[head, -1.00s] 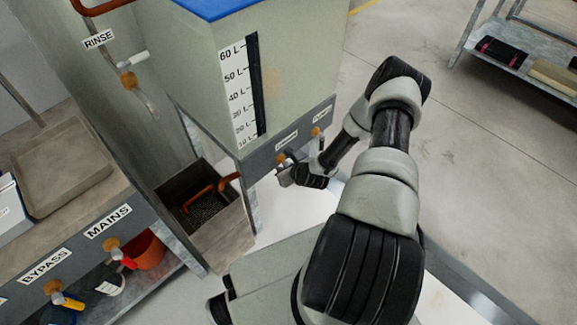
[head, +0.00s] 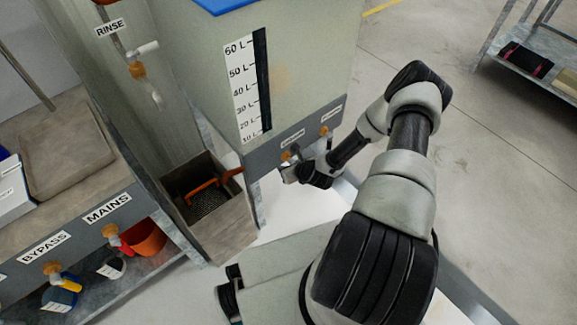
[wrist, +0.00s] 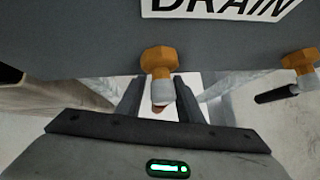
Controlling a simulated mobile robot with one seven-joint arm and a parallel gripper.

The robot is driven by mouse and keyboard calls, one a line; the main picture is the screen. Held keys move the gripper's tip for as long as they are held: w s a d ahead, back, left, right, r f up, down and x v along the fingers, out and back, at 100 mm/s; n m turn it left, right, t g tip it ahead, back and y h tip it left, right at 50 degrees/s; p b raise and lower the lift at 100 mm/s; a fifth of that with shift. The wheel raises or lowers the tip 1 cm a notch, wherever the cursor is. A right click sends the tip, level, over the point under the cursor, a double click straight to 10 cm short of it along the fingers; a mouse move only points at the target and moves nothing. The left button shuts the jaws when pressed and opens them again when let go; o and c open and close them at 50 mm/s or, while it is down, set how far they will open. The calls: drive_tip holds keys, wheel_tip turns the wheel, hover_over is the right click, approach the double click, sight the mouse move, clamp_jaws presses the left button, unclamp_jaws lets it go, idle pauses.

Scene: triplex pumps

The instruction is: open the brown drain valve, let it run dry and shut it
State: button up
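The drain valve (wrist: 159,62) sits on the tank's grey lower panel under the DRAIN label (wrist: 225,6) in the wrist view. It has an orange body, a pale stem and a small brown end showing below. In the head view the valve (head: 287,156) is small, with its handle mostly hidden by my gripper. My gripper (wrist: 158,108) is just below the valve, its two dark fingers apart on either side of the stem and brown handle. A gap shows on both sides, so it looks open. I cannot tell whether the valve is open.
A second orange valve (wrist: 300,60) with a black handle is to the right. The tank's level gauge (head: 247,92) runs to 60 L; its level is unclear. A drain box (head: 225,228) with an orange pipe stands left. Bypass and mains valves (head: 110,233) line the bench.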

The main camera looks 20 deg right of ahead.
drive_tip(key=shift+s+r, duration=0.1)
drive_tip(key=p+v, duration=0.4)
drive_tip(key=v, duration=1.3)
